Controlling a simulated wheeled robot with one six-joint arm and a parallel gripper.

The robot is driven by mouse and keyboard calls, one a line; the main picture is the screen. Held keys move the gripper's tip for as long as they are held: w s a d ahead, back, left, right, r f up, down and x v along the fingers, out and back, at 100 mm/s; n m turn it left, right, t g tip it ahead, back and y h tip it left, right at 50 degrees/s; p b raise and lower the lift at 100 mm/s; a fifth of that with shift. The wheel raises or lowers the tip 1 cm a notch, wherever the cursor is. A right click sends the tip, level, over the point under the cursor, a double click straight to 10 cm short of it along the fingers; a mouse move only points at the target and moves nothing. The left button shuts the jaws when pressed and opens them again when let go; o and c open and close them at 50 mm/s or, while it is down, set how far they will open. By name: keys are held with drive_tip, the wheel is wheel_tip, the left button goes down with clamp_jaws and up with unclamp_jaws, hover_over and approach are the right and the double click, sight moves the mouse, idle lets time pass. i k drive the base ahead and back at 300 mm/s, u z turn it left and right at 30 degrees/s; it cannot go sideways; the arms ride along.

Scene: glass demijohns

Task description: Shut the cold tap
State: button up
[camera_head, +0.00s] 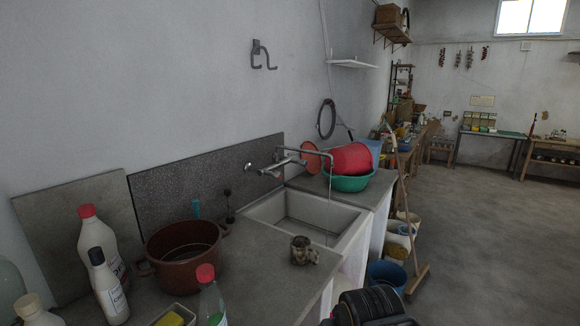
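A wall-mounted metal tap (278,164) sits above the sink, against the dark speckled splashback. Its long spout reaches right over the basin, and a thin pale line below the spout end looks like running water. Small handles seem to sit at the left and right of the tap body; which is the cold one, and how far it is turned, is too small to tell. The grey stone sink (300,212) is below. A dark ribbed part at the bottom edge looks like my arm, well in front of the sink. My gripper's fingers do not show.
A brown pot (184,255), a white bottle (97,245) and a small patterned mug (302,251) stand on the counter left and front of the sink. A green basin (347,183) is right of it. A broom (403,215) and buckets stand beyond; floor at right is clear.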

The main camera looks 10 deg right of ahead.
sight(303, 162)
drive_tip(key=z, duration=0.85)
drive_tip(key=k, duration=1.1)
drive_tip(key=z, duration=1.1)
drive_tip(key=i, duration=2.7)
drive_tip(key=u, duration=0.85)
drive_tip(key=i, duration=1.2)
drive_tip(key=u, duration=1.95)
drive_tip(key=i, duration=1)
drive_tip(key=u, duration=0.75)
drive_tip(key=i, duration=0.35)
drive_tip(key=z, duration=0.1)
